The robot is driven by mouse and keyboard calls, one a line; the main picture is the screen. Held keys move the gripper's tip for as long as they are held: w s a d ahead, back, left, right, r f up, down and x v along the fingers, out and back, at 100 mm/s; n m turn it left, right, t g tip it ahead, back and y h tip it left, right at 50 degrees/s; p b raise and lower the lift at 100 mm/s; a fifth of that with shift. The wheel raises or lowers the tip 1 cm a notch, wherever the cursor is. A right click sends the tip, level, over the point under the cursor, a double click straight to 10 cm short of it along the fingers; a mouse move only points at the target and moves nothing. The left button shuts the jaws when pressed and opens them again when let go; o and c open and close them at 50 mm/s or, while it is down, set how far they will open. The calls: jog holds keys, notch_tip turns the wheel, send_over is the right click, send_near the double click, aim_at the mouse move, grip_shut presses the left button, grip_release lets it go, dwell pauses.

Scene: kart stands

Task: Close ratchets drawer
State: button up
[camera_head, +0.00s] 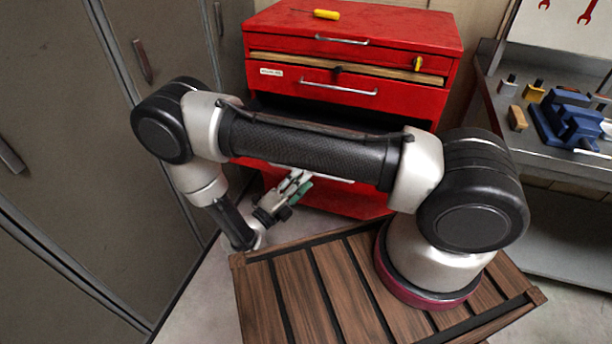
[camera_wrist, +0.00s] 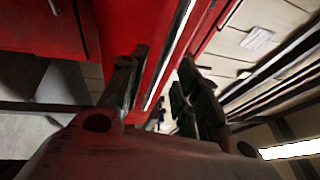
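The red tool cabinet (camera_head: 400,98) stands behind my arm. Its upper drawers have silver handles, and one drawer carries a small white label (camera_head: 271,72) too small to read. A lower red drawer front (camera_head: 345,202) with a silver handle (camera_head: 335,178) shows beneath my arm; its upper part is hidden, so how far it stands out cannot be told. My gripper (camera_head: 300,184) is in front of that lower part, close to the handle. In the wrist view my gripper (camera_wrist: 163,85) has its fingers apart, with a silver handle bar (camera_wrist: 172,52) and red front running between them. Contact cannot be told.
A yellow-handled screwdriver (camera_head: 326,14) lies on the cabinet top. Grey lockers (camera_head: 75,120) stand close on the left. A metal workbench (camera_head: 500,100) with a blue vise (camera_head: 568,118) stands at right. My slatted wooden deck is in front.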

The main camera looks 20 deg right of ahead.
jog(key=shift+x, duration=1.3)
grip_shut()
jog(key=shift+w+d, duration=0.1)
